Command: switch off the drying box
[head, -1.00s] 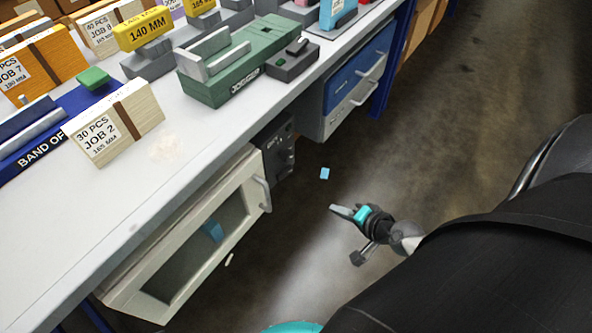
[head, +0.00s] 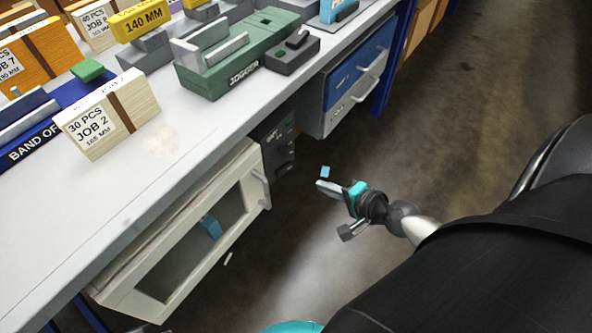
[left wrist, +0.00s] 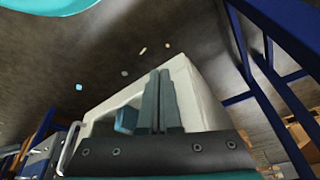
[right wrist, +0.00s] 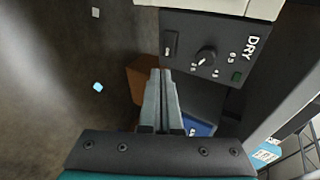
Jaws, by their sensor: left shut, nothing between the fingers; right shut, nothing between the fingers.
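The drying box (head: 180,240) hangs under the bench, with a cream-framed window door and a blue thing (head: 209,227) behind the window. Its dark control panel (head: 277,148) is at the door's right. My left gripper (left wrist: 160,74) is shut and empty, facing the box (left wrist: 190,80).
The bench top (head: 150,190) overhangs the box. A blue and grey drawer unit (head: 355,85) stands beyond the panel. Small scraps, including a blue one (head: 325,172), lie on the floor. The floor (head: 450,120) at the right is open.

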